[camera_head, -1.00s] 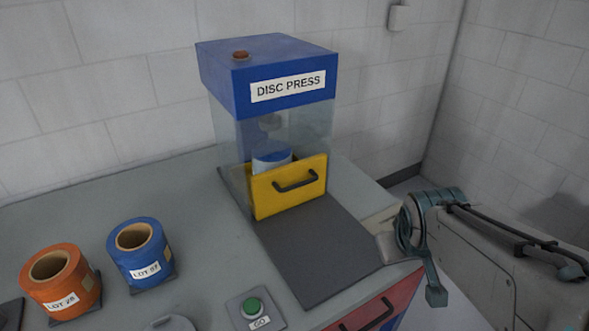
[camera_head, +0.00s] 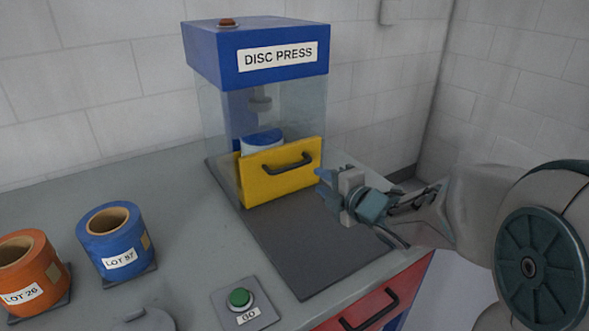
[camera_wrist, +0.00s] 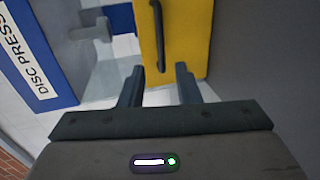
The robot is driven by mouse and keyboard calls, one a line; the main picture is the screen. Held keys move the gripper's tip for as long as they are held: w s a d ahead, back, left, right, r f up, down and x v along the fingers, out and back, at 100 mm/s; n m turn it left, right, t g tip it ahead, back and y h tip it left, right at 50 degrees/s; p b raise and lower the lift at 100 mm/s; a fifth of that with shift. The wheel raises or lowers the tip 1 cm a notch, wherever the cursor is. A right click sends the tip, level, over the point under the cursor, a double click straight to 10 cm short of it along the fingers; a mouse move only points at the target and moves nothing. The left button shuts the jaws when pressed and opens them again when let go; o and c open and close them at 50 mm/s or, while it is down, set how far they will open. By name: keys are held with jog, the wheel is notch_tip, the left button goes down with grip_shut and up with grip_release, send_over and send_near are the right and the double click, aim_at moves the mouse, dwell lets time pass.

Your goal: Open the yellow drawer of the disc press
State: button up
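The disc press (camera_head: 257,52) is a blue-topped box with clear walls at the back of the counter. Its yellow drawer (camera_head: 258,187) has an upright front with a black bar handle (camera_head: 290,164), and the drawer front looks closed against the press. A blue-and-white round piece shows behind it. My gripper (camera_head: 322,187) is just right of the drawer front. In the wrist view my gripper (camera_wrist: 160,85) has its two fingers apart with nothing between them. There the handle (camera_wrist: 158,38) stands ahead of the fingers on the yellow front (camera_wrist: 185,35).
A dark mat (camera_head: 310,245) lies bare in front of the drawer. A green GO button (camera_head: 240,298), a blue roll (camera_head: 108,240) and an orange roll (camera_head: 30,270) are on the counter. A red drawer (camera_head: 375,300) is below the counter's front edge.

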aim_at(295, 167)
jog(key=x, duration=1.3)
jog(key=shift+w+a+f+b, duration=0.1)
jog(key=shift+w+b, duration=0.1)
jog(key=shift+b, duration=0.15)
grip_shut()
